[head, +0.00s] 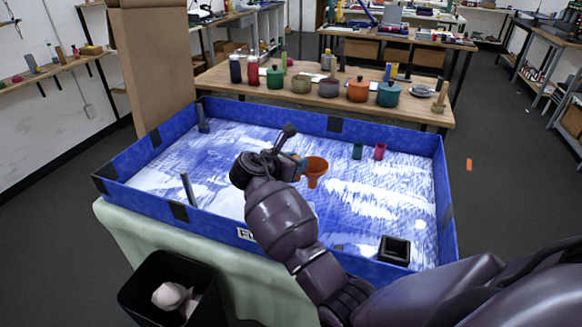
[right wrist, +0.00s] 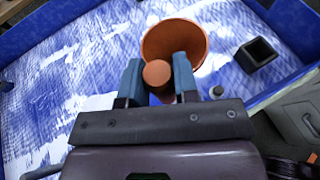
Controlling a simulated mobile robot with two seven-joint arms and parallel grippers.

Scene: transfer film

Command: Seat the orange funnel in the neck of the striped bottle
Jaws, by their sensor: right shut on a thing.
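The orange funnel (head: 315,167) is held up over the blue-walled tray in the head view, wide mouth upward and spout down. My right gripper (head: 293,166) is at the funnel's left side. In the right wrist view, the funnel (right wrist: 176,38) lies just beyond the blue fingers of my right gripper (right wrist: 158,78), and a round orange-brown part of it sits between them. The gripper is shut on the funnel. I cannot make out a striped bottle in either view; my right arm hides part of the tray. My left gripper is not in view.
The tray (head: 448,222) holds a green cup (head: 357,151), a red cup (head: 380,151) and a black open box (head: 395,250). A dark upright piece (head: 188,188) stands near its left front. A wooden table (head: 215,80) with several jars and pots stands behind. The tray's right middle is clear.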

